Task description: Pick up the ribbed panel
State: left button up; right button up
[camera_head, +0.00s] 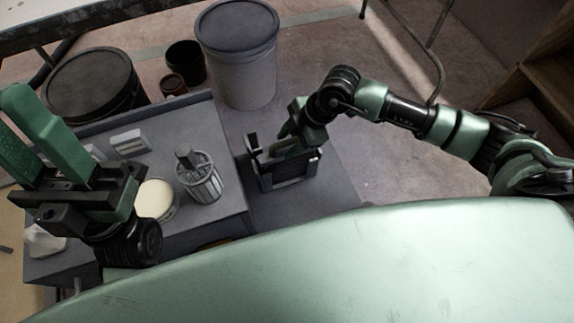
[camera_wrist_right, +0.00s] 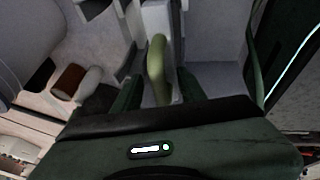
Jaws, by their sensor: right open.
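My right gripper (camera_head: 284,160) reaches down beside the grey bench, at a dark open-framed item (camera_head: 288,181). In the right wrist view its fingers (camera_wrist_right: 158,92) are apart, with a slim olive-green upright piece (camera_wrist_right: 157,65) between them. I see no clear grip on that piece. I cannot make out ribs on it, so I cannot tell whether it is the ribbed panel. My left gripper (camera_head: 25,130) is at the far left, over the bench, with its green fingers apart and nothing visible between them.
The grey bench (camera_head: 225,165) carries a ribbed-sided canister (camera_head: 202,183) and a round tub with a cream top (camera_head: 155,199). A large lidded bucket (camera_head: 245,75), a dark bucket (camera_head: 97,85) and small dark pots (camera_head: 185,62) stand behind. Floor to the right is open.

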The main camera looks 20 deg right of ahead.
grip_shut()
dwell(1.4)
